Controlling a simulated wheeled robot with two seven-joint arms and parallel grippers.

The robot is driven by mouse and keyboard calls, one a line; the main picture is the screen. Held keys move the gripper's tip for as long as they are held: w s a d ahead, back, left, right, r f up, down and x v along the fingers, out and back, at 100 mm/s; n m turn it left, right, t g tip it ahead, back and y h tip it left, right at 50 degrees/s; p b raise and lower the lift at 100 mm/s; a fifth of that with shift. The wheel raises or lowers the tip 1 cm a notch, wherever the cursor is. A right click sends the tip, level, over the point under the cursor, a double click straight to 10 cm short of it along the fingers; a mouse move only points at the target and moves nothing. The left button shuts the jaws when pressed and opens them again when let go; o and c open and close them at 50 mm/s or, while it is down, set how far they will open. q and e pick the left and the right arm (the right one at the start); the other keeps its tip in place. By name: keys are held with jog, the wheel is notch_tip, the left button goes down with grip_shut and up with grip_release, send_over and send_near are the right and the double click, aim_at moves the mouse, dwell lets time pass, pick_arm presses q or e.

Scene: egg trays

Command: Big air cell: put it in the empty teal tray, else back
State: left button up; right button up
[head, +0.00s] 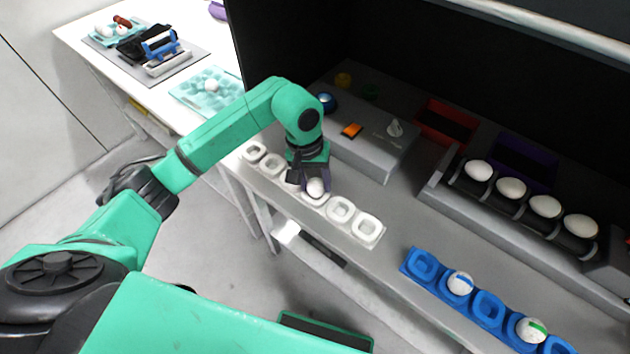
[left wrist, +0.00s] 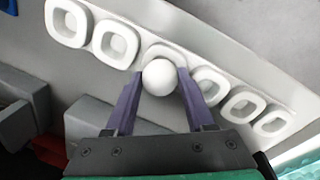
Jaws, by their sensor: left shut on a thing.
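My left gripper (head: 314,186) is shut on a white egg (head: 315,187) above or in a middle cup of the white tray (head: 367,226). In the left wrist view the egg (left wrist: 159,77) sits between the purple fingers, in front of one cup of the white tray (left wrist: 116,44); I cannot tell if it touches the cup. The other white cups in view are empty. A teal tray (head: 190,97) on the white table at the left holds one white egg (head: 211,85). Another teal tray (head: 97,38) behind it holds white eggs and a dark red item. My right gripper is out of view.
A grey box (head: 370,150) with an orange button stands behind the white tray. A roller rack (head: 455,180) with several white eggs is at the right. A blue tray (head: 487,308) holds two marked eggs. Red (head: 445,124) and purple (head: 525,160) bins stand at the back.

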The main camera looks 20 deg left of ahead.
pick_arm(q)
jog(key=o, duration=0.8)
